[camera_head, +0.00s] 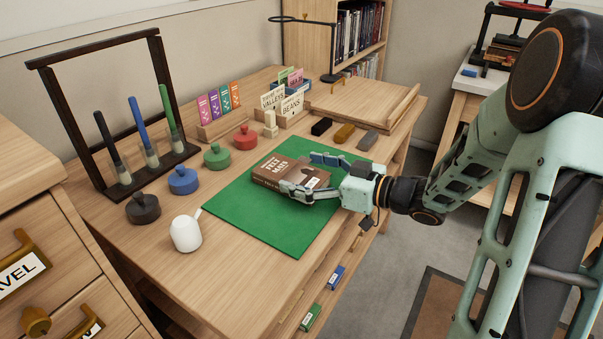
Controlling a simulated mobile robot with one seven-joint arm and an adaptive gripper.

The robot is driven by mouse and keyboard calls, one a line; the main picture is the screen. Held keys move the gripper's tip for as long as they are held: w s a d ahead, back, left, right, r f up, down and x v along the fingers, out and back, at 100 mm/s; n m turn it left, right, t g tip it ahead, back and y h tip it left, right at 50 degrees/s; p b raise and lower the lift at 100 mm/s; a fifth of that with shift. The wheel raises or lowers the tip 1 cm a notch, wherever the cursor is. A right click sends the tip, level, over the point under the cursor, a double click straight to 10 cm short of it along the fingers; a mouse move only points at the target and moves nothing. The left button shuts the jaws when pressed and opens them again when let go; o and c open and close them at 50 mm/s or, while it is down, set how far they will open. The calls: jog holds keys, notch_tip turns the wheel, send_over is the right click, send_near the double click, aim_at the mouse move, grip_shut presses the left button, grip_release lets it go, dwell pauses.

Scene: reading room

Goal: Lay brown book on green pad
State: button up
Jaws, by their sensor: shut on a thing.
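The brown book (276,171) has a white label and pale lettering and is over the middle of the green pad (250,224), which lies flat on the wooden desk. My gripper (302,173) comes in from the right and is shut on the book, one finger at its near side and one at its far side. The book looks roughly flat and very low over the pad; I cannot tell whether it touches it. The fingers hide part of the book's right end.
A white pot (186,234) stands left of the pad, near blue (183,181), green (217,156), red (246,138) and dark (143,208) lidded jars. A dark rack (125,120) holds brushes behind them. Small blocks (344,133) lie beyond the pad. The pad's near part is clear.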

jog(key=shift+f, duration=0.15)
jog(key=o, duration=1.4)
jog(key=shift+d+r, duration=0.15)
jog(key=shift+r, duration=0.1)
jog(key=p+v, duration=0.3)
jog(key=v, duration=0.8)
jog(key=shift+s+d+f, duration=0.1)
jog(key=shift+s+d, duration=0.15)
jog(key=shift+d, duration=0.05)
